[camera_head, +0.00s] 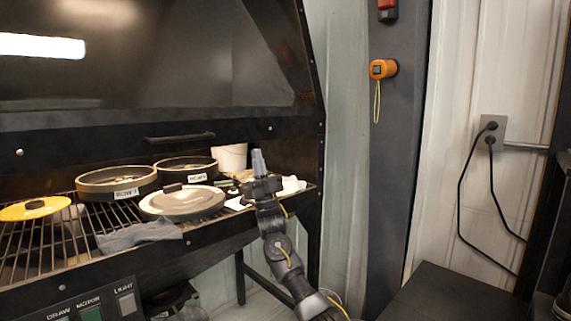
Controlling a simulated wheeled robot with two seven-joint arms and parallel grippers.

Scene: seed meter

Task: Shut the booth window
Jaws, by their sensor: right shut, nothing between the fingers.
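The booth window (150,65) is a large dark tinted pane in a black frame, filling the upper left of the head view. A black bar handle (180,137) runs along its lower rail. Below that rail the booth front is open and its inside shows. My right gripper (258,161) is in front of the opening's right part, below and right of the handle and apart from it. Its grey fingers point up and are shut and empty. My left gripper is not in view.
On the booth's wire grate (40,245) stand two round dark pans (117,180), a lidded pan (182,201), a yellow lid (35,208), a grey cloth (140,234) and a white tub (230,157). A dark post (390,150) stands right of the booth.

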